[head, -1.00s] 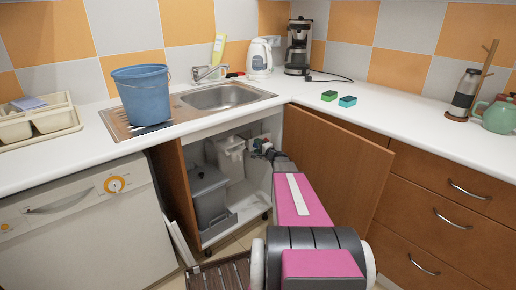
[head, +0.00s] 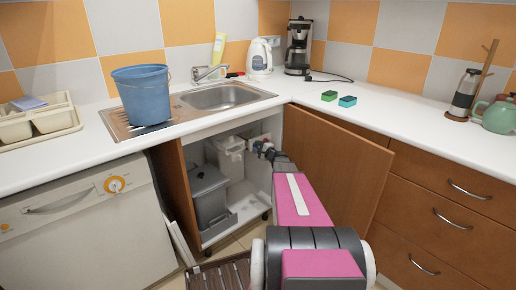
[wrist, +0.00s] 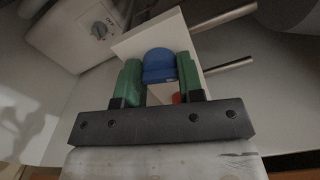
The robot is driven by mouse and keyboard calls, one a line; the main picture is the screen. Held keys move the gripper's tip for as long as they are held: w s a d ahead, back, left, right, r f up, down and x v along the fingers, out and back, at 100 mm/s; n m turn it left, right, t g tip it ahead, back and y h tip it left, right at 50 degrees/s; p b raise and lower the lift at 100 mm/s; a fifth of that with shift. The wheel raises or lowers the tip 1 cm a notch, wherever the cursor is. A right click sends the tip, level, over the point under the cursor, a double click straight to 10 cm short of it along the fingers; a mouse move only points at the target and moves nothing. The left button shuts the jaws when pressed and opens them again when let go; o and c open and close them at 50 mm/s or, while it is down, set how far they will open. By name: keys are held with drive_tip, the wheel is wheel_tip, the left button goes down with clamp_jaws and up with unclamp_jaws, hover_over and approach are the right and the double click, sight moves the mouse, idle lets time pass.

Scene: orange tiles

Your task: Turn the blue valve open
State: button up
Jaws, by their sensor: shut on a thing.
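The blue valve (wrist: 158,66) is in the middle of the wrist view, in front of a white plate. My gripper (wrist: 158,75) has its two green fingers on either side of the valve, shut on it. A small bit of red shows just below the valve, partly hidden. In the head view, my gripper (head: 265,150) reaches into the open cabinet under the sink, at the back right. The valve itself is too small and covered to make out there.
The open cabinet door (head: 335,168) stands close to the right of my arm. A grey bin (head: 209,196) and a white container (head: 232,158) are inside the cabinet to the left. In the wrist view, metal pipes (wrist: 225,18) run right from the white plate (wrist: 150,40).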

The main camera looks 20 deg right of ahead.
drive_tip(key=shift+m, duration=7.3)
drive_tip(key=o, duration=0.9)
drive_tip(key=v, duration=1.1)
